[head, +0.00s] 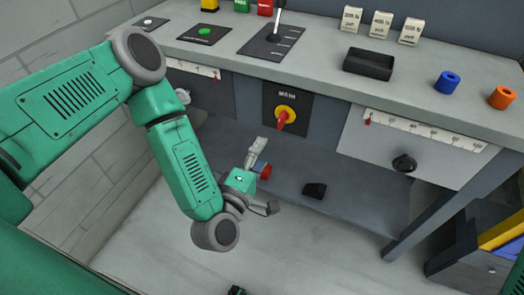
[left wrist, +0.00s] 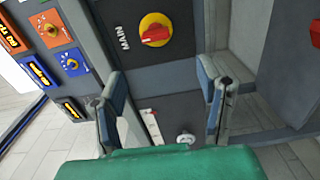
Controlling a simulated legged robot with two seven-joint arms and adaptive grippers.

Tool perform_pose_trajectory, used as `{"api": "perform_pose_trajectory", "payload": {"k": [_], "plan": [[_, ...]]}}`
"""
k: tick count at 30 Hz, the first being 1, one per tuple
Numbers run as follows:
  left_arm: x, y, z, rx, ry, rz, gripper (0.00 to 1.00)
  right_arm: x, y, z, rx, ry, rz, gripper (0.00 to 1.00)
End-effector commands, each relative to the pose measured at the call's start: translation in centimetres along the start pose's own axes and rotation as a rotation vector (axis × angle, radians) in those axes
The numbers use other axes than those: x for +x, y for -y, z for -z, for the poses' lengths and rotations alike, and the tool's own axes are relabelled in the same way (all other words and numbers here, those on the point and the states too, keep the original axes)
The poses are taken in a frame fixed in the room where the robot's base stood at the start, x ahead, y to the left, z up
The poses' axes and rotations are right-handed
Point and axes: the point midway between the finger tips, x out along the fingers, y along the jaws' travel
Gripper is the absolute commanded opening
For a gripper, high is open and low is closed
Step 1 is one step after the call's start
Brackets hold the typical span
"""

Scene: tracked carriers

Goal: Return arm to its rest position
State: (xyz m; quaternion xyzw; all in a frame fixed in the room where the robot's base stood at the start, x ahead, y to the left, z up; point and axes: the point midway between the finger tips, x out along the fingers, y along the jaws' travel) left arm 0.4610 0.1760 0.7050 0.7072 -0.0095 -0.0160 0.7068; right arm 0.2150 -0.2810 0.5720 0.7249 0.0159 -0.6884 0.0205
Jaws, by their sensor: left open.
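My left arm (head: 181,155) is green with grey joints. It comes in from the left in the head view and bends down in front of the workbench. My left gripper (head: 266,178) is at its end, below the bench top and below the main switch. In the left wrist view its two fingers stand wide apart with nothing between them (left wrist: 158,75). The main switch (head: 286,115), a red handle on a yellow disc, also shows ahead in the left wrist view (left wrist: 155,30). The gripper is apart from it.
The grey bench top (head: 320,75) carries a black tray (head: 368,64), a blue ring (head: 448,82), an orange ring (head: 501,97), white labelled blocks and a lever (head: 276,28). A drawer front with a black knob (head: 404,163) is right.

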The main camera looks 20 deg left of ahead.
Motion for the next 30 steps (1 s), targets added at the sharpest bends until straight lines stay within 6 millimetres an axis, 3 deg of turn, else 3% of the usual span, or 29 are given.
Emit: {"api": "perform_pose_trajectory", "payload": {"k": [10,14,18,22,27,30], "plan": [[-0.1,0.3,-0.3,0.022,0.019,0.020,0.60,0.0,0.0,0.2,0.000,0.001,0.000,0.64],[-1.7,2.7,-2.2,0.181,0.156,0.162,0.60,-0.3,0.0,0.2,0.000,0.002,0.000,0.64],[-6.9,7.8,-3.2,0.539,0.448,0.444,0.60,-0.8,0.0,0.2,0.000,0.002,0.000,0.64],[-13.8,11.6,0.0,0.882,0.740,0.722,0.60,-1.3,0.0,0.2,0.000,0.002,0.000,0.64],[-21.1,12.4,6.2,1.160,1.026,1.010,0.60,-1.7,0.0,0.2,0.000,0.002,0.000,0.64],[-23.5,12.0,8.5,1.227,1.119,1.107,0.60,-1.8,0.0,0.2,0.000,0.002,0.000,0.64]]}}
